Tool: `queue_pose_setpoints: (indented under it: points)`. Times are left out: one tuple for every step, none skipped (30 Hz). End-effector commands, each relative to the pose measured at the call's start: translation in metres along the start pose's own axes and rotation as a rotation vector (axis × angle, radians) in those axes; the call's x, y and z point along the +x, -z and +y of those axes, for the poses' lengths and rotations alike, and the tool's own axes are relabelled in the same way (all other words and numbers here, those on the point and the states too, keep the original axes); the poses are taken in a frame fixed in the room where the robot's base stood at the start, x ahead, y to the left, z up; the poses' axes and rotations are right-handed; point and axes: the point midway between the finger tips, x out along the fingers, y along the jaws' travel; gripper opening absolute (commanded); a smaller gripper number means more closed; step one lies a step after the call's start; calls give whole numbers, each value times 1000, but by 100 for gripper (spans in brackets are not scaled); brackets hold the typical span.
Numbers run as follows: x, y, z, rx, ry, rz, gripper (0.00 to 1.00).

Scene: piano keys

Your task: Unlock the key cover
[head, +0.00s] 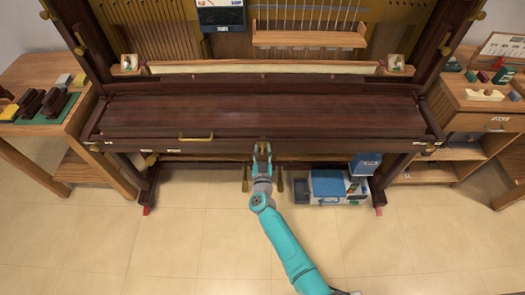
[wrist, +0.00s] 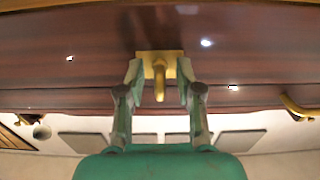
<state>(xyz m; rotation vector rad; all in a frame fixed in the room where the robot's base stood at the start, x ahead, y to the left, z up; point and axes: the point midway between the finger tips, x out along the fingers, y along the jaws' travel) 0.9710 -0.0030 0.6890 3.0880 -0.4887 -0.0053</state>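The key cover (head: 290,115) is a long dark reddish-brown wooden lid, lying closed across the piano front in the head view. Its brass latch (wrist: 159,68), a plate with a projecting knob or lever, sits on the front face in the middle of the wrist view. My gripper (wrist: 160,82) is open, with one finger on each side of the projecting brass piece and a visible gap on both sides. In the head view my gripper (head: 262,150) is at the cover's front edge and hides most of the latch.
A brass handle (head: 196,137) is on the cover left of my gripper. Wooden side tables with small items stand at left (head: 62,80) and right (head: 470,100). Blue and grey boxes (head: 330,186) sit under the piano at right. The floor in front is clear.

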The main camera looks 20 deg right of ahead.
Motion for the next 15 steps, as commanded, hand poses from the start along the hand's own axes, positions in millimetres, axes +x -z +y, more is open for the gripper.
queue_pose_setpoints:
  points:
    - [0,0,0,0,0,0,35]
    - [-1,0,0,0,0,0,35]
    - [-3,0,0,0,0,0,35]
    - [-5,0,0,0,0,0,35]
    - [-7,0,0,0,0,0,35]
    - [-11,0,0,1,0,0,35]
    - [-15,0,0,1,1,0,35]
    - [-20,-1,0,0,1,-1,35]
    - [-26,-1,0,0,2,0,35]
    - [-32,-1,-1,0,3,-1,35]
    - [-38,-1,-1,0,3,-2,35]
    - [-46,-1,0,0,2,-1,35]
    - [-52,-1,0,0,2,-1,35]
    - [-58,-1,-1,0,3,-1,35]
    - [-66,-1,-1,0,3,-1,35]
